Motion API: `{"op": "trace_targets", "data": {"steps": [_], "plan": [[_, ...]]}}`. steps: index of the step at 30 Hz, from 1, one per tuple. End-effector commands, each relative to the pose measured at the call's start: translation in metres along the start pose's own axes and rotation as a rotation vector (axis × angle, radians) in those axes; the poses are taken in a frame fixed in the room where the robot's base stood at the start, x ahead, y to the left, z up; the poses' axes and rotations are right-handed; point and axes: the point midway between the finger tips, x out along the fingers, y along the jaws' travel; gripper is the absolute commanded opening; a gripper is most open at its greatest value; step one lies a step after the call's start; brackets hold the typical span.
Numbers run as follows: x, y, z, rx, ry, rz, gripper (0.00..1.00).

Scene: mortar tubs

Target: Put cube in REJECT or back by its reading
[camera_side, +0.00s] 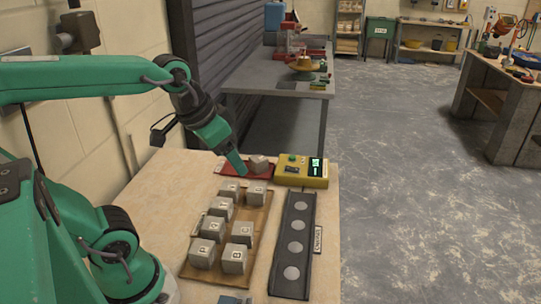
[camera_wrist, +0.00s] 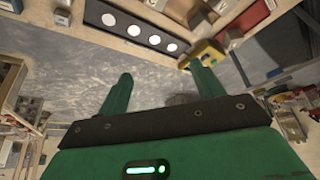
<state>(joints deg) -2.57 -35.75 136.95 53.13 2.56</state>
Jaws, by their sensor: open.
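My gripper (camera_side: 238,168) is low over the left part of a red tray (camera_side: 226,170) at the back of the bench. In the wrist view its two fingers (camera_wrist: 163,82) are apart with nothing between them. A grey cube (camera_side: 259,163) rests on the red tray, just right of the fingertips and apart from them as far as I can tell. A yellow meter (camera_side: 290,172) with a lit green display stands right of the tray; its reading is too small to read. A wooden board (camera_side: 219,252) holds several grey lettered cubes (camera_side: 213,228).
A black strip (camera_side: 291,261) with several pale round spots lies right of the board, also in the wrist view (camera_wrist: 118,15). A grey workbench (camera_side: 268,80) stands behind. The bench's left side is bare.

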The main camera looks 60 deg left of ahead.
Motion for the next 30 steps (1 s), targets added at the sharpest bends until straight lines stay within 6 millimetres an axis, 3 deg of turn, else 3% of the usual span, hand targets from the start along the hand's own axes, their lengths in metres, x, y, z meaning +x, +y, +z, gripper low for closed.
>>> {"op": "trace_targets", "data": {"steps": [3, 9, 30], "plan": [[0.000, 0.007, 0.017, 0.000, 0.026, 0.011, 0.67], [0.001, 0.011, 0.030, -0.004, 0.044, 0.019, 0.67], [0.002, 0.011, 0.031, -0.005, 0.044, 0.019, 0.67]]}}
